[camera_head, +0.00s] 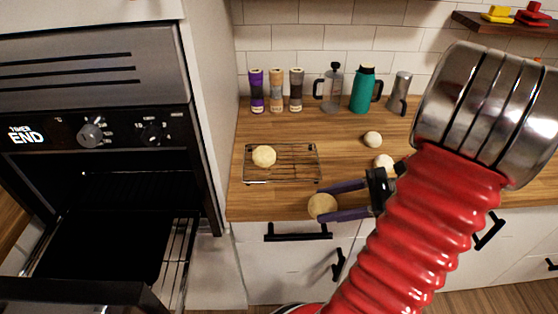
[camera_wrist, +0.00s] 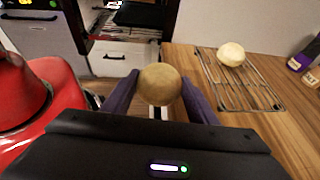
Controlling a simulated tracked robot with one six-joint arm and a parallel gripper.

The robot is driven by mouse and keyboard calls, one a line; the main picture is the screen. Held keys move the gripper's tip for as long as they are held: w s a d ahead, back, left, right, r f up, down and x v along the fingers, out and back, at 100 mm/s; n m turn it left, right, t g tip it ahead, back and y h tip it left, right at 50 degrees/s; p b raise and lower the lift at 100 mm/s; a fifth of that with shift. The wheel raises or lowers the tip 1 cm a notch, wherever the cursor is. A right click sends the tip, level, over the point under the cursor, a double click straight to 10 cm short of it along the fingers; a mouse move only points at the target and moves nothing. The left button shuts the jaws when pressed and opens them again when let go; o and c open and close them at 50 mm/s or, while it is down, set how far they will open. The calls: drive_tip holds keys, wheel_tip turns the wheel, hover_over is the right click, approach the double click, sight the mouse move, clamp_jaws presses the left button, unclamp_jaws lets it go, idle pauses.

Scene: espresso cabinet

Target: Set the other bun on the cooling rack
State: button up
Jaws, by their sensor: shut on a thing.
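My gripper (camera_head: 338,203) is shut on a browned bun (camera_head: 321,206), held in front of the counter's front edge, nearer the camera than the cooling rack. In the wrist view the held bun (camera_wrist: 160,84) sits between the two purple fingers. The wire cooling rack (camera_head: 296,165) lies on the counter to the left of my arm. A paler bun (camera_head: 264,156) rests on the rack's left part, and it also shows in the wrist view (camera_wrist: 231,54). The rack's right part is bare. In the wrist view the rack (camera_wrist: 250,95) is right of the held bun.
Two pale round balls, one at the back (camera_head: 372,139) and one nearer (camera_head: 384,161), lie on the counter right of the rack. Grinders (camera_head: 276,91), a press (camera_head: 331,90), a teal jug (camera_head: 362,91) and a metal pitcher (camera_head: 399,92) stand behind. An open oven (camera_head: 100,215) is at left.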

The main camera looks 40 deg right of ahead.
idle(0.3)
drive_tip(key=w+d+r+m+t+h, duration=0.1)
drive_tip(key=w+d+m+t+h, duration=0.1)
drive_tip(key=w, duration=0.3)
drive_tip(key=w+d+r+m+t+h, duration=0.1)
drive_tip(key=w+d+r+m, duration=0.1)
drive_tip(key=w, duration=0.4)
wheel_tip(320, 180, up, 5)
drive_tip(key=m+t+h, duration=0.2)
drive_tip(key=m+h, duration=0.3)
drive_tip(key=h, duration=0.1)
hover_over(302, 163)
drive_tip(key=shift+a, duration=0.1)
drive_tip(key=shift+f, duration=0.1)
drive_tip(key=shift+f, duration=3.05)
drive_tip(key=shift+f, duration=1.85)
